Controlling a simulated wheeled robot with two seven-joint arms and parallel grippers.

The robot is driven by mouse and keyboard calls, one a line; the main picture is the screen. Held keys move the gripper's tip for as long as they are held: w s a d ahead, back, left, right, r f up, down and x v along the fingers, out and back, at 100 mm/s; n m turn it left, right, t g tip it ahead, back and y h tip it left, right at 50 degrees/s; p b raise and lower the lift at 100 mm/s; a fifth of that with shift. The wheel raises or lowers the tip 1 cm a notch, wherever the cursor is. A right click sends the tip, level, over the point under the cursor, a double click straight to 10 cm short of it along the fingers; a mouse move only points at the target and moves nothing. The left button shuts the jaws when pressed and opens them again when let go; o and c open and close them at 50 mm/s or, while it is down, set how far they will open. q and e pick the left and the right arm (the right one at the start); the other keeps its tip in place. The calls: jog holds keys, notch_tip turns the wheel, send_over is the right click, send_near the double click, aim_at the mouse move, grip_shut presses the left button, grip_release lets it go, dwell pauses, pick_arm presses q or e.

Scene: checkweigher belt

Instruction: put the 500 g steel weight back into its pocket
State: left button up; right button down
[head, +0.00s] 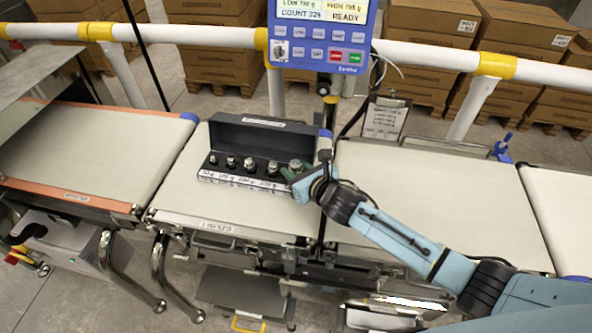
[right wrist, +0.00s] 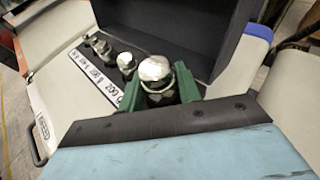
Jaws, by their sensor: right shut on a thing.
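The 500 g steel weight (right wrist: 155,72) is the large shiny knobbed one at the right end of the row. My right gripper (right wrist: 158,92) is shut on it, with a green finger on each side. In the head view the right gripper (head: 298,178) is at the right end of the open black weight case (head: 262,136), and the weight's top (head: 295,164) shows just behind the fingers. The weight's base and its pocket are hidden, so I cannot tell whether it is seated. My left gripper is not in view.
Several smaller weights (head: 249,164) stand in the case left of the gripper, above a white label strip (head: 230,179). The case lid stands open behind them. The case rests on the middle belt (head: 225,207). A blue display panel (head: 320,35) rises behind.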

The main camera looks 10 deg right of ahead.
jog(key=shift+r, duration=0.15)
jog(key=c, duration=1)
grip_release()
jog(key=shift+f, duration=0.25)
jog(key=shift+o, duration=0.2)
jog(key=shift+r, duration=0.1)
jog(key=shift+s+r, duration=0.1)
jog(key=shift+r, duration=0.05)
jog(key=p+v, duration=0.1)
jog(key=v, duration=1)
jog(key=shift+s+d, duration=0.25)
jog(key=shift+s, duration=0.1)
